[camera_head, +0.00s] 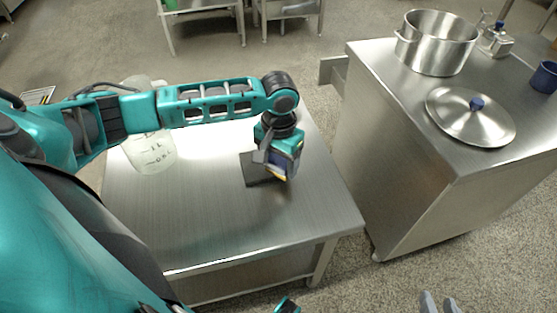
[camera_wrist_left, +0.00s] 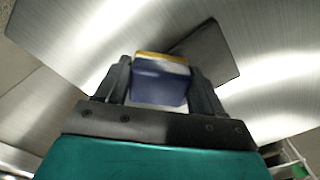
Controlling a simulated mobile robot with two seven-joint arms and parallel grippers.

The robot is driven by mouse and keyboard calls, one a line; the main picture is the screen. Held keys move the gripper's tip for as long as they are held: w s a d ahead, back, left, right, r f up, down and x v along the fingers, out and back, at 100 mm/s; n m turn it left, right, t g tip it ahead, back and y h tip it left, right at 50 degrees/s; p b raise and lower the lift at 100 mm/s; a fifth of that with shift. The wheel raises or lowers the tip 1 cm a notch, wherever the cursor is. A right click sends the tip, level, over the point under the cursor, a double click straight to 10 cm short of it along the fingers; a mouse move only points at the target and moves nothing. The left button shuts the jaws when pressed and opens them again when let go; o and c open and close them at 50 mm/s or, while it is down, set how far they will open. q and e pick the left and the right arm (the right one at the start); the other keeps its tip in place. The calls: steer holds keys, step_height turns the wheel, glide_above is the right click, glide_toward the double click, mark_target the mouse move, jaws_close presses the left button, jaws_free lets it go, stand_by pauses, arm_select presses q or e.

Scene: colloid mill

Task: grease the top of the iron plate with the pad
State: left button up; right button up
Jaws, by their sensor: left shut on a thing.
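The pad (camera_wrist_left: 160,82) is a small block with a blue body and a yellow and white layer at its far side. My left gripper (camera_wrist_left: 160,80) is shut on it, with one dark finger on each side. In the head view the pad (camera_head: 279,164) shows at the end of my left arm, partly hidden by the gripper. The iron plate (camera_head: 250,172) is a dark, flat square on the steel table. It also shows behind the pad in the wrist view (camera_wrist_left: 216,52). The pad overlaps the plate's right part in the head view; I cannot tell whether they touch. My right gripper's (camera_head: 440,301) grey fingertips are apart, empty, at the bottom edge.
A clear marked jar (camera_head: 152,152) stands at the table's left, partly behind my left arm. The steel table (camera_head: 225,225) is bare in front. A counter at right holds a pot (camera_head: 435,50), a lid (camera_head: 465,120) and a blue cup (camera_head: 545,77).

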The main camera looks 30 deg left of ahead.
arm_select(q)
steer(key=shift+f, duration=1)
stand_by(0.3)
